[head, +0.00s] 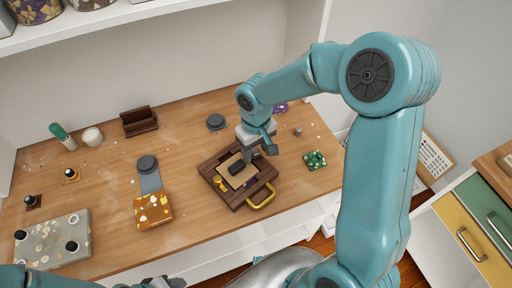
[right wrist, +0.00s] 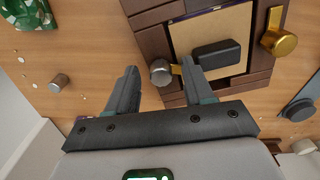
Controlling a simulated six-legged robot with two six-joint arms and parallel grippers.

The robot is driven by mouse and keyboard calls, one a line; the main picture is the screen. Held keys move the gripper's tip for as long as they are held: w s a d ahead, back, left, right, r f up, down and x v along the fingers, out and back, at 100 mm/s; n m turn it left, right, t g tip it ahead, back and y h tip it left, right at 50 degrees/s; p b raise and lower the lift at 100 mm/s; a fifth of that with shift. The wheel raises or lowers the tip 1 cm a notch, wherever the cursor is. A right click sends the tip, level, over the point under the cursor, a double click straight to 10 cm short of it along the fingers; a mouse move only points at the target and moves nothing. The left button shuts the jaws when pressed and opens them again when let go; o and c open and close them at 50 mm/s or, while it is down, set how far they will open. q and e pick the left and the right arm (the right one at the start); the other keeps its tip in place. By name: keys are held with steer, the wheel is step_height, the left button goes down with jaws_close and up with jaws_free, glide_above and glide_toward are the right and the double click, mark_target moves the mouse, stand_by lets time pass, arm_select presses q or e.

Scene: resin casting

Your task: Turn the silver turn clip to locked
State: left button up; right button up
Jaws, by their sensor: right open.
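The silver turn clip (right wrist: 160,72) is a round metal knob at the edge of a dark wooden frame (head: 209,169). In the right wrist view the frame (right wrist: 150,18) holds a tan panel with a black block (right wrist: 217,54). My right gripper (right wrist: 160,84) is open, with one finger on each side of the silver knob; I cannot tell whether they touch it. In the head view my right gripper (head: 249,155) is over the frame's far edge and hides the clip. My left gripper (head: 165,282) is at the bottom edge, partly cut off.
A gold turn clip (right wrist: 279,42) sits on the frame's other side, and a gold handle (head: 262,197) is on its front. An amber block (head: 153,210) and a grey slab (head: 55,240) lie left. A green piece (head: 315,160) and a small metal cylinder (head: 298,131) lie right.

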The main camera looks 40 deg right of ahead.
mark_target(256, 152)
steer(key=shift+c, duration=0.3)
jaws_close()
steer(key=n, duration=0.5)
steer(key=shift+w, duration=0.1)
steer(key=shift+o, duration=0.3)
jaws_free()
step_height(256, 152, up, 16)
steer(key=shift+r+p, duration=0.2)
steer(key=shift+p, duration=0.25)
